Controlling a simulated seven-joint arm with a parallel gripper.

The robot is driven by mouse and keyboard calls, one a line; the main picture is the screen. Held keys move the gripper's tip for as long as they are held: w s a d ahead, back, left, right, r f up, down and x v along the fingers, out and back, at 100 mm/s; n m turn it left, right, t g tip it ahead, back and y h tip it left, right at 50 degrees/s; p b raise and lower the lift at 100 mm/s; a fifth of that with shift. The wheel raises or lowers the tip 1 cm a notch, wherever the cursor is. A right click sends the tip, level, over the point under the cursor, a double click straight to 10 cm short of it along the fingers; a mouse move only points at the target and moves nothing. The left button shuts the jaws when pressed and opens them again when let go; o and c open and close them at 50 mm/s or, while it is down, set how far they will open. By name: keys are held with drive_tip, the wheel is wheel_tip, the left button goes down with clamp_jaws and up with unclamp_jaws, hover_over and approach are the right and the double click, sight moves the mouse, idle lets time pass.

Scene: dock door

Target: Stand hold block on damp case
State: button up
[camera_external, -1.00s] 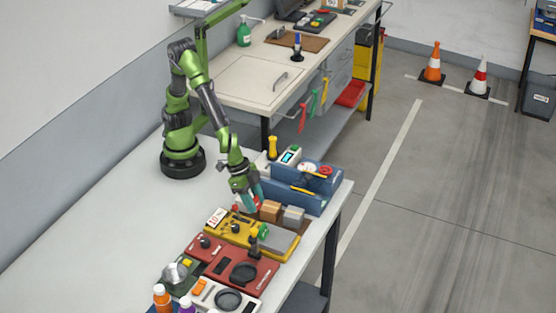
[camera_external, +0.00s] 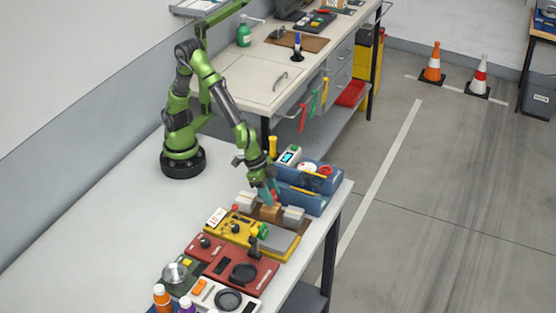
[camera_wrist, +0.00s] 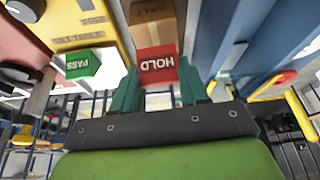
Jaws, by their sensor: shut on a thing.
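The hold block (camera_wrist: 157,66) is red with white HOLD lettering, seen inverted in the wrist view. My gripper (camera_wrist: 158,92) is shut on it, with one teal finger at each side. In the external view my gripper (camera_external: 271,196) is just above the middle, brown case (camera_external: 270,212), which also shows beyond the block in the wrist view (camera_wrist: 152,25). A pale case (camera_external: 245,202) stands to its left and a grey-white case (camera_external: 294,215) to its right. No label reading DAMP is legible, so I cannot tell which is the damp case.
A yellow unit (camera_external: 228,228) carrying a green PASS block (camera_external: 262,231) lies in front of the cases. A blue bin (camera_external: 301,200) with tools stands close behind them. A red unit (camera_external: 228,262) is nearer the camera. The table's left part is clear.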

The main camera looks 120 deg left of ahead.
drive_tip(key=shift+f, duration=1.1)
drive_tip(key=shift+f, duration=0.1)
drive_tip(key=o, duration=1)
drive_tip(key=shift+r, duration=0.2)
drive_tip(key=v, duration=1.1)
drive_tip(key=s+a+r+m+t, duration=0.1)
drive_tip(key=s+a+r, duration=0.2)
drive_tip(key=s+a, duration=0.1)
drive_tip(key=s+a+r+m+y, duration=0.1)
drive_tip(key=s+a+r+m, duration=0.1)
drive_tip(key=s+a, duration=0.2)
drive_tip(key=s+a+r+m+t, duration=0.1)
drive_tip(key=s+a+r+m, duration=0.1)
drive_tip(key=s+a, duration=0.3)
drive_tip(key=shift+r+t+y, duration=0.3)
drive_tip(key=shift+r, duration=0.5)
